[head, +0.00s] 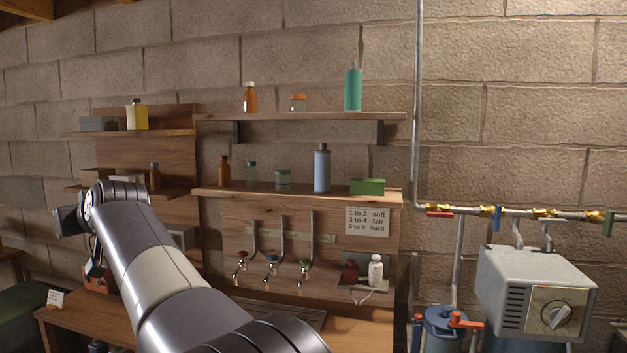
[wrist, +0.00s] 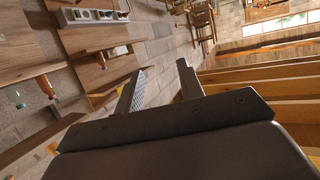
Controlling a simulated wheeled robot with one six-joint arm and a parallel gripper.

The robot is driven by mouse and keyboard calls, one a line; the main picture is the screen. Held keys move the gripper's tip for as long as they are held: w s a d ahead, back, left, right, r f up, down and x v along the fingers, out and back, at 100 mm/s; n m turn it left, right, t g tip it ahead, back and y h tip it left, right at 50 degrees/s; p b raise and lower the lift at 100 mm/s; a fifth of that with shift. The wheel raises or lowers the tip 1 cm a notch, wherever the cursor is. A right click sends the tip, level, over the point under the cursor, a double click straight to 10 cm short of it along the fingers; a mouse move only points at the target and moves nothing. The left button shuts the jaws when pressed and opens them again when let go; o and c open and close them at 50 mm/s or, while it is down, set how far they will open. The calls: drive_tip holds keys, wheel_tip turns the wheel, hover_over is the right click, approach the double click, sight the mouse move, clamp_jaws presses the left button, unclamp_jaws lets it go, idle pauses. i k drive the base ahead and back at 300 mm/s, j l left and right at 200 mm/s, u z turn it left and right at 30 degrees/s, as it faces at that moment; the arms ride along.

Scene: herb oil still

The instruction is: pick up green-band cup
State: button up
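I cannot pick out a green-band cup in either view. My gripper (wrist: 161,67) shows in the wrist view with its two fingers apart and nothing between them. In the head view my arm reaches up from the bottom to the left, and its far end is turned away, so the fingers cannot be made out there. My arm hides part of the wooden bench (head: 85,318) and the lower left of the wall.
Bottles and jars stand on the upper shelf (head: 330,117) and lower shelf (head: 240,194). Three taps, including a blue one (head: 271,268), stick out below. A grey box with a dial (head: 535,285) and a blue pot (head: 443,325) stand at right. Pipes run along the wall.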

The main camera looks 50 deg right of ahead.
sight(283, 182)
drive_tip(key=i+l+z, duration=0.2)
drive_tip(key=i+z, duration=0.15)
drive_tip(key=z, duration=0.15)
drive_tip(key=i+z, duration=0.8)
drive_tip(key=z, duration=0.15)
